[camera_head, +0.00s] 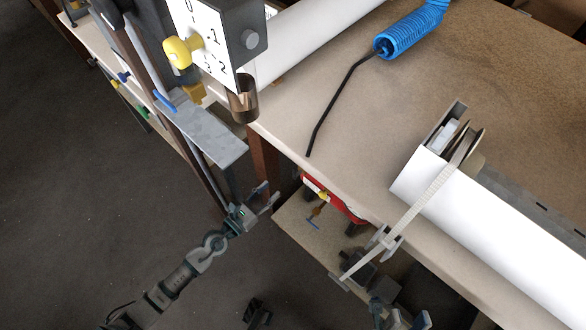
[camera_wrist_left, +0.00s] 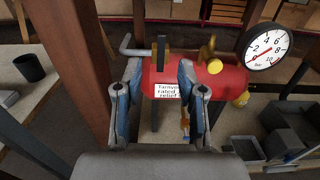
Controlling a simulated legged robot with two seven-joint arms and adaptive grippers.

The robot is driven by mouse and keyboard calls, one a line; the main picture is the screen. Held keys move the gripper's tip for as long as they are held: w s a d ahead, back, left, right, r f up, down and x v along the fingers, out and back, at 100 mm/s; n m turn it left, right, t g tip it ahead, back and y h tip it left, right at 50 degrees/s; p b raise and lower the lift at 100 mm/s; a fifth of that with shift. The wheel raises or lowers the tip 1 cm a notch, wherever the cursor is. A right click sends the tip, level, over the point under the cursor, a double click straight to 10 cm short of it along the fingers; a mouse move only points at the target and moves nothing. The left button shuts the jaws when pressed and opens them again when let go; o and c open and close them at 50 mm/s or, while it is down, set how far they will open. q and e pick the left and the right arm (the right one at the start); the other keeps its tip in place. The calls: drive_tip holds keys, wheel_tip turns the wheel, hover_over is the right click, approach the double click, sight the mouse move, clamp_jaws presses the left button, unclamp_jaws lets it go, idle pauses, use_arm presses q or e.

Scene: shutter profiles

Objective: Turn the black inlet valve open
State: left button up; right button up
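In the left wrist view a red tank (camera_wrist_left: 222,80) lies crosswise with a white label. A black upright handle (camera_wrist_left: 161,52), seen nearly edge-on, stands at its left end beside a bent grey pipe (camera_wrist_left: 127,46); it looks like the black inlet valve. My left gripper (camera_wrist_left: 159,75) is open, one finger on each side of the handle in the picture; contact cannot be told. In the head view my left gripper (camera_head: 264,194) is left of the partly hidden red tank (camera_head: 345,207), under the bench. My right gripper (camera_head: 408,320) is at the bottom edge, partly cut off.
A pressure gauge (camera_wrist_left: 267,46) and brass fitting (camera_wrist_left: 208,46) sit on the tank. A wooden post (camera_wrist_left: 75,70) stands close left of the gripper. The bench top (camera_head: 300,125) overhangs the tank; a white profile (camera_head: 500,215) lies on it. A strap (camera_head: 425,200) hangs over the edge.

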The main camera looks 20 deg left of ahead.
sight(294, 169)
use_arm(q)
drive_tip(key=x, duration=1)
drive_tip(key=shift+w+d+f, duration=0.2)
drive_tip(key=shift+w+d, duration=0.25)
drive_tip(key=shift+w, duration=0.4)
clamp_jaws()
